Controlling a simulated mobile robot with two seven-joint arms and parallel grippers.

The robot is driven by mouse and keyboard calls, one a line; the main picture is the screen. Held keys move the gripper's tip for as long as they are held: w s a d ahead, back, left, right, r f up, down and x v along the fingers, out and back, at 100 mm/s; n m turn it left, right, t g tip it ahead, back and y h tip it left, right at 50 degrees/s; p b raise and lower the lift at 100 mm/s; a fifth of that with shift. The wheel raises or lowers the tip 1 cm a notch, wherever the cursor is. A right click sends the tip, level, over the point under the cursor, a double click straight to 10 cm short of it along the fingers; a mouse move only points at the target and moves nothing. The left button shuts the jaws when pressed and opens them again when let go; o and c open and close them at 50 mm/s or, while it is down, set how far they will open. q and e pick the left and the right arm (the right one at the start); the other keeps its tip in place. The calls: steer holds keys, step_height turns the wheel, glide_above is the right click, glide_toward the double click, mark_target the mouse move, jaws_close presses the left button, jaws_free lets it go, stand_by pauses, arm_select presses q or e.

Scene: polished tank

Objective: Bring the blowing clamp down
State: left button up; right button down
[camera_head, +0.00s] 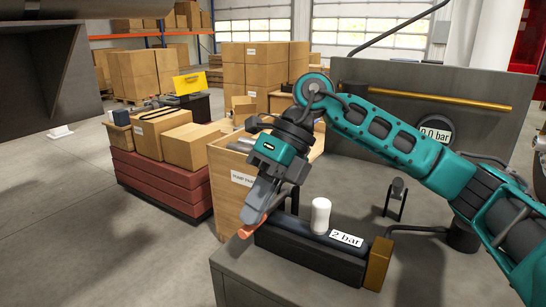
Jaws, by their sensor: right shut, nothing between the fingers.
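A dark block fixture (300,255) lies on the grey bench (250,285), with a white upright cylinder (320,215) and a "2 bar" label (346,239) on top. A brass block (378,263) is at its right end. I cannot tell for sure which part is the blowing clamp. My teal right arm reaches in from the right, and my right gripper (247,229) points down at the left end of the fixture. Its orange fingertips are shut and empty. I cannot tell whether they touch the fixture. My left gripper is not in view.
A back panel (470,135) carries a brass bar (440,98) and a round gauge reading "0.0 bar" (436,133). A small black stand (397,190) is on the bench. Cardboard boxes (190,146) on a red base stand left of the bench. Floor further left is open.

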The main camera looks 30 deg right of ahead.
steer(key=shift+s+r+p, duration=0.1)
steer(key=shift+r+p, duration=0.2)
steer(key=shift+p, duration=0.05)
step_height(320, 180, up, 13)
steer(key=s+d+p, duration=0.1)
steer(key=s+p, duration=0.1)
steer(key=p, duration=0.1)
steer(key=shift+d, duration=0.2)
steer(key=shift+s, duration=0.2)
